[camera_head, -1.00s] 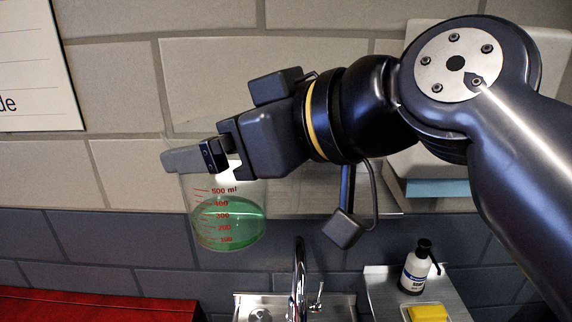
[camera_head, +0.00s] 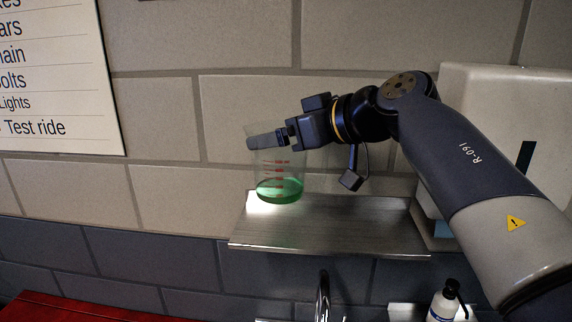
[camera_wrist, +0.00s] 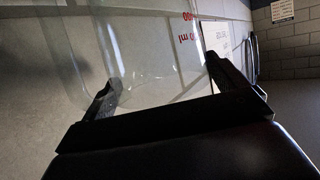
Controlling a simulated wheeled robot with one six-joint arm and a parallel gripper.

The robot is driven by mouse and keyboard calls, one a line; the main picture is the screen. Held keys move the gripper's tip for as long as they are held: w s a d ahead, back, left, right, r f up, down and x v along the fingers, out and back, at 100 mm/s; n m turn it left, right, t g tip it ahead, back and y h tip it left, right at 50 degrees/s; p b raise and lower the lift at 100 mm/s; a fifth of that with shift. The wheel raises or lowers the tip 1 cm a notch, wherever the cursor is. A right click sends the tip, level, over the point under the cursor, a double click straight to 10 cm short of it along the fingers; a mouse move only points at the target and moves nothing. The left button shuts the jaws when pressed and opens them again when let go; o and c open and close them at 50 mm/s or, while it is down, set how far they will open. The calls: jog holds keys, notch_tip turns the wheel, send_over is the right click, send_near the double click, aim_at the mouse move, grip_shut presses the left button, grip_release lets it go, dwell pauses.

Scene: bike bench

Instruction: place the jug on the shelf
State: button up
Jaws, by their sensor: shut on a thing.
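The jug (camera_head: 279,181) is a clear beaker-like vessel with red markings and green liquid in its lower part. My gripper (camera_head: 266,141) is shut on its upper part. In the wrist view the clear jug wall (camera_wrist: 140,60) sits between the two fingers of my gripper (camera_wrist: 165,95). The shelf (camera_head: 330,226) is a metal ledge on the wall. The jug is upright, its bottom over or at the left back part of the shelf. I cannot tell whether it touches the shelf.
A pale dispenser box (camera_head: 480,90) hangs on the wall at the right. A tap (camera_head: 322,296) and a soap bottle (camera_head: 444,303) are below the shelf. A sign (camera_head: 55,80) hangs at the upper left. The shelf's middle and right look bare.

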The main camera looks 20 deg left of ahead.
aim_at(286, 169)
jog(key=shift+w+f, duration=0.25)
jog(key=shift+f, duration=1)
notch_tip(286, 169, down, 4)
jog(key=shift+w+a+f, duration=0.1)
jog(key=shift+w+f, duration=0.15)
jog(key=shift+f, duration=0.1)
jog(key=o, duration=1.2)
jog(key=shift+o, duration=0.2)
